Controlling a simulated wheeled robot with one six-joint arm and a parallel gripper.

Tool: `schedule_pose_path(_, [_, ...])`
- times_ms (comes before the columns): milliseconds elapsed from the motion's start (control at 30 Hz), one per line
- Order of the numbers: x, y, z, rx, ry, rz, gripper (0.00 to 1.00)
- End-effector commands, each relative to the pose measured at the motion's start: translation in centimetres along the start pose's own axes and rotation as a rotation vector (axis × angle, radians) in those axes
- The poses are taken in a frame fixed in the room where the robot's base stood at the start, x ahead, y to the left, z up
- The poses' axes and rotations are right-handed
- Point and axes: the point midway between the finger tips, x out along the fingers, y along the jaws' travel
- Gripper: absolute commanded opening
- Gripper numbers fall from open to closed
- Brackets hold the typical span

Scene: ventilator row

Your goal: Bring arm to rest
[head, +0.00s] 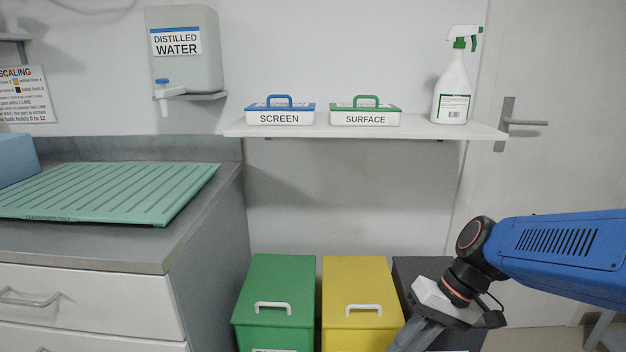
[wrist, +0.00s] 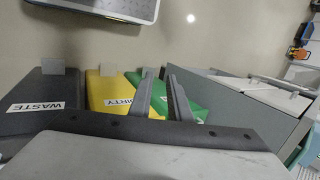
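My blue arm reaches in from the right side of the head view, bent downward at its wrist. My gripper (head: 408,345) points down and to the left, in front of the yellow and dark bins; its tips are at or below the lower picture edge. In the wrist view my gripper (wrist: 161,78) shows two grey fingers standing apart with a gap between them. Nothing is held in the gap, and it is open and empty.
A green bin (head: 275,280), yellow bin (head: 358,275) and dark bin (head: 420,268) stand below a white shelf (head: 300,128) carrying two labelled boxes and a spray bottle (head: 453,90). Left is a counter (head: 215,190) with a green mat (head: 110,190). A door (head: 560,110) is at right.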

Motion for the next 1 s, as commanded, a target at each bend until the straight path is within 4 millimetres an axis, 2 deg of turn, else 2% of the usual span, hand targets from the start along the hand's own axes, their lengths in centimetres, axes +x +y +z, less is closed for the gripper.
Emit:
schedule_pose_path(200, [-2.3, 2.6, 2.4, -0.022, 0.128, 0.191, 0.17])
schedule_pose_path(500, [-6.3, 6.0, 4.7, -0.041, 0.341, 0.421, 0.17])
schedule_pose_path(733, [-8.5, 7.3, 5.6, -0.049, 0.458, 0.519, 0.17])
schedule_pose_path(1000, [-9.0, 7.6, 5.8, -0.051, 0.483, 0.538, 0.17])
